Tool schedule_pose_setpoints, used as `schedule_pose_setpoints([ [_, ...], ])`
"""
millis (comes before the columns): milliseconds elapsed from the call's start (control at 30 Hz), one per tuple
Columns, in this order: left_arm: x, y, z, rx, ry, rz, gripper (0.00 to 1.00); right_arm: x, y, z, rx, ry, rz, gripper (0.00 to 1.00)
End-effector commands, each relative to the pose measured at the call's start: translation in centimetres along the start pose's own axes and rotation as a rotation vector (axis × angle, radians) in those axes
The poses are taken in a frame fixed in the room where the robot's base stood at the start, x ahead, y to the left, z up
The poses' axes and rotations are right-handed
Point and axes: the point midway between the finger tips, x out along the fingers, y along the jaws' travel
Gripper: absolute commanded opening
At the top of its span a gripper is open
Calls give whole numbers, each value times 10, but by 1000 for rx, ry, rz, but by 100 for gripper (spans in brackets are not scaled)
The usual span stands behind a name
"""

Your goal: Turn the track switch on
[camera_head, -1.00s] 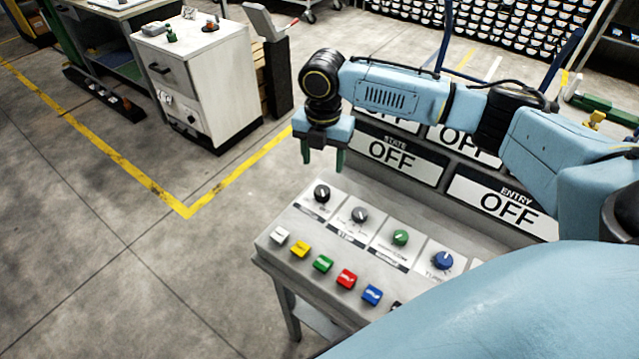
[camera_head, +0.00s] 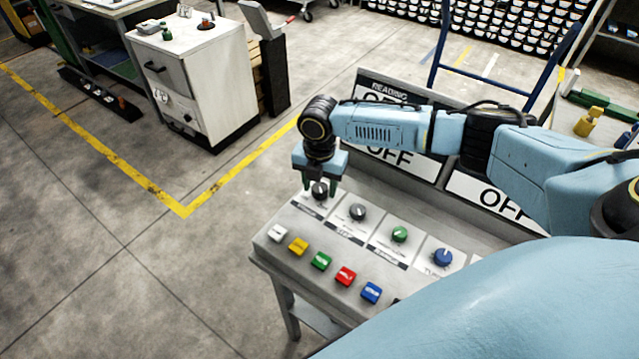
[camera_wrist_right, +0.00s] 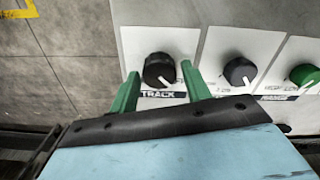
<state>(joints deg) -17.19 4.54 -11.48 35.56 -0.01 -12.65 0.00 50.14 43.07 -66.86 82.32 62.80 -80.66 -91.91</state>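The track switch (camera_wrist_right: 159,69) is a round black knob with a white pointer line, above the label TRACK in the right wrist view. In the head view the knob (camera_head: 320,191) is at the panel's far left end, partly hidden by my right gripper (camera_head: 319,186). My right gripper (camera_wrist_right: 160,85) is open, its two green fingers pointing down on either side of the knob. I see a gap between the fingers and the knob; contact cannot be told. My left gripper is not in view.
A second dark knob (camera_head: 357,212), a green knob (camera_head: 400,234) and a blue knob (camera_head: 442,258) follow along the panel (camera_head: 285,262). Several coloured buttons line its front. Signs reading OFF (camera_head: 400,160) stand behind. A white cabinet (camera_head: 195,85) stands farther left.

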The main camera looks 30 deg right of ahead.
Motion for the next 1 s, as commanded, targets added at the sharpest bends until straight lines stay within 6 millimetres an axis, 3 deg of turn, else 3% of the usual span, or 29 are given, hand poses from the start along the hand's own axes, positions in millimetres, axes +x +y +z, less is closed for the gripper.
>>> schedule_pose_setpoints([
  [33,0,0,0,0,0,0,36,0,0,0,0,0,0,41],
  [267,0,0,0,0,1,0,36,0,0,0,0,0,0,12],
  [567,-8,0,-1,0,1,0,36,-2,0,-1,39,2,-2,12],
  [1000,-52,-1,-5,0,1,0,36,-5,1,-1,358,4,-3,12],
])
